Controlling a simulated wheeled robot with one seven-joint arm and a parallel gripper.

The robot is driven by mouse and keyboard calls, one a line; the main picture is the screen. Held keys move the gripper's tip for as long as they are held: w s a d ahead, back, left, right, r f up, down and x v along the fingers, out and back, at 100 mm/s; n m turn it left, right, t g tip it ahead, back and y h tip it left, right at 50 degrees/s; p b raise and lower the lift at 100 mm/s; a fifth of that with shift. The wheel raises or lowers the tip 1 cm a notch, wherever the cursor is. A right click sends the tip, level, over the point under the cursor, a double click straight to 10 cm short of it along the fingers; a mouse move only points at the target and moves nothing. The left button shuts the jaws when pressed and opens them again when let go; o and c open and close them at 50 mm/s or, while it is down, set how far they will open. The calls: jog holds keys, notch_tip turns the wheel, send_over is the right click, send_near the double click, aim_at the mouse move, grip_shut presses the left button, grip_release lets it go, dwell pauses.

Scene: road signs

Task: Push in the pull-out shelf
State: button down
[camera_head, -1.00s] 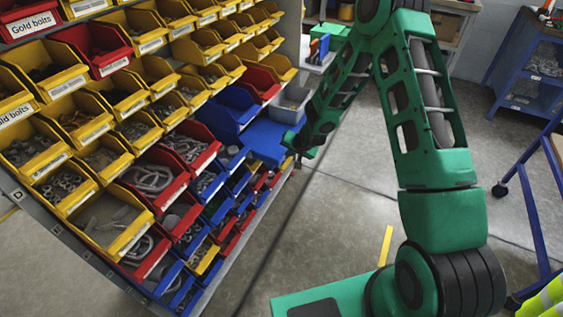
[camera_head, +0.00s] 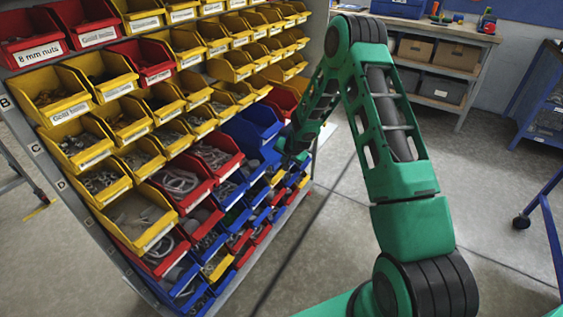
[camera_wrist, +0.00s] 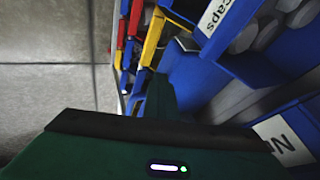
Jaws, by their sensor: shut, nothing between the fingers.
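The blue pull-out shelf (camera_head: 269,153) is in the lower right part of the bin rack, among blue bins. Little of it shows in the head view, beside my gripper. In the wrist view a flat blue surface, which looks like this shelf (camera_wrist: 193,80), lies right beside the gripper's end. My green gripper (camera_head: 288,147) is at the rack's right side, at the shelf's front. In the wrist view its dark green end (camera_wrist: 160,98) looks shut and holds nothing. I cannot tell for certain whether it touches the shelf.
The rack holds rows of yellow (camera_head: 87,143), red (camera_head: 143,59) and blue bins (camera_head: 262,116) with small hardware. Bins crowd closely around the gripper. A workbench (camera_head: 440,40) with boxes stands at the back, and a blue cart (camera_head: 545,95) at the right. The floor between is clear.

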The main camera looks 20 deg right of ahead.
jog(key=shift+w+a+r, duration=0.15)
jog(key=shift+w+a, duration=0.25)
jog(key=shift+a, duration=0.1)
jog(key=shift+s, duration=0.1)
jog(key=s+d+r+n+g+h, duration=0.1)
jog(key=s+d+r, duration=0.2)
jog(key=s+r, duration=0.65)
jog(key=s+d+r+g, duration=0.2)
jog(key=s+d+r, duration=0.2)
jog(key=s+r, duration=0.55)
jog(key=s+d+r+n+g+h, duration=0.1)
jog(key=s+d+r, duration=0.35)
jog(key=s, duration=0.85)
jog(key=s+a+r+g, duration=0.1)
jog(key=s+r, duration=0.1)
jog(key=s, duration=0.6)
jog(key=s+a+r+g+y, duration=0.1)
jog(key=s+a+r, duration=0.1)
jog(key=s, duration=0.6)
jog(key=s+a+r+n+g+y, duration=0.1)
jog(key=s+r, duration=0.3)
jog(key=s, duration=0.5)
jog(key=shift+a, duration=0.6)
